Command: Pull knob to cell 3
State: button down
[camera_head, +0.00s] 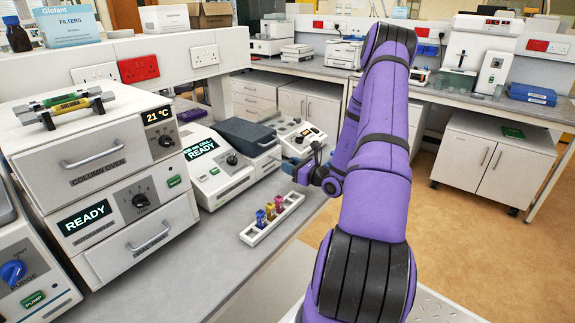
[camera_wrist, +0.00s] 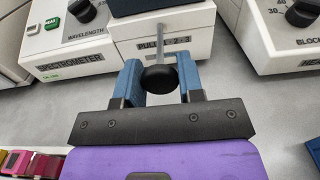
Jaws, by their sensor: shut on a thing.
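A black round knob (camera_wrist: 160,79) sits on the end of a thin metal rod (camera_wrist: 160,43), which sticks out of the white spectrometer (camera_wrist: 118,42) in the wrist view. The label on that face reads as PULL with 1-2-3, partly covered by the rod. My gripper (camera_wrist: 159,70) has its blue fingers on either side of the knob and is shut on it. The gap between the knob and the instrument's front is short. In the head view my gripper (camera_head: 312,168) is in front of the instruments, and the knob is too small to make out.
A white rack (camera_head: 258,232) with several coloured cuvettes stands on the grey bench near my gripper. A white instrument with a BLOCK dial (camera_wrist: 283,38) is to the right in the wrist view. The column oven (camera_head: 88,158) stands at left.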

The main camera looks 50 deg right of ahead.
jog(key=shift+s+d+f, duration=0.1)
jog(key=shift+s, duration=1.2)
jog(key=c, duration=0.8)
grip_release()
jog(key=shift+s, duration=0.15)
jog(key=s, duration=1)
jog(key=shift+s+d, duration=0.35)
jog(key=shift+d, duration=0.05)
